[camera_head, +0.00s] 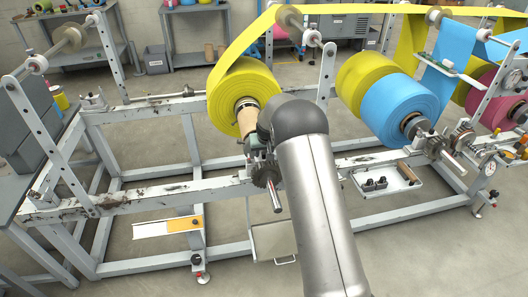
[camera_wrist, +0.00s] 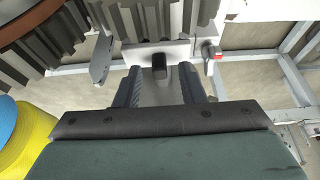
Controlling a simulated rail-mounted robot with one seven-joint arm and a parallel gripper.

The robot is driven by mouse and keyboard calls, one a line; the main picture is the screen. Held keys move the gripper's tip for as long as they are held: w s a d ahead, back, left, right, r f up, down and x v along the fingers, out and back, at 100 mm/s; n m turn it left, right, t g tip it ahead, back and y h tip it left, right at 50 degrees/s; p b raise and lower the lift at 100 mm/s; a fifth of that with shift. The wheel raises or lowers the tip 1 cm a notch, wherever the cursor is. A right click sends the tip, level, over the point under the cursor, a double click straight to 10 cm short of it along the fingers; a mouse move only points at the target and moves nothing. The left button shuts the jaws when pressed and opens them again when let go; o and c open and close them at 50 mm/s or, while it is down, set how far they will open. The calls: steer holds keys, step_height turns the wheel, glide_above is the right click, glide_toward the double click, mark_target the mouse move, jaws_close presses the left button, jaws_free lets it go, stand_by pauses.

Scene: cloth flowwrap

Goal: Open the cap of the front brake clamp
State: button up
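In the wrist view my gripper (camera_wrist: 160,82) is open, with its two dark fingers apart. Between and just beyond the fingertips is a small dark block or knob (camera_wrist: 159,64) on a pale metal plate (camera_wrist: 146,50), seemingly part of the brake clamp. I cannot tell whether the fingers touch it. A large grey toothed wheel (camera_wrist: 40,38) fills the upper left. In the head view the toothed wheel (camera_head: 266,176) and its shaft (camera_head: 275,197) show below the yellow roll (camera_head: 241,88).
A red-tipped lever (camera_wrist: 210,50) stands just right of the plate. White frame rails (camera_head: 150,199) run left to right. A blue roll (camera_head: 396,108) and a tray with dark parts (camera_head: 386,183) lie to the right. The yellow web rises from its roll to an upper roller.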

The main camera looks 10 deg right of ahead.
steer(key=shift+f, duration=0.1)
jaws_close()
steer(key=shift+d+r+m+y+b, duration=0.15)
steer(key=shift+d+y+b, duration=0.25)
steer(key=shift+y+b, duration=0.25)
steer(key=shift+d+r+m+y+b, duration=0.15)
steer(key=shift+d+y+b, duration=0.25)
steer(key=shift+y+b, duration=0.2)
steer(key=shift+d+r+y+b, duration=0.3)
steer(key=shift+y+b, duration=0.2)
steer(key=shift+y, duration=0.55)
jaws_free()
steer(key=shift+r, duration=0.15)
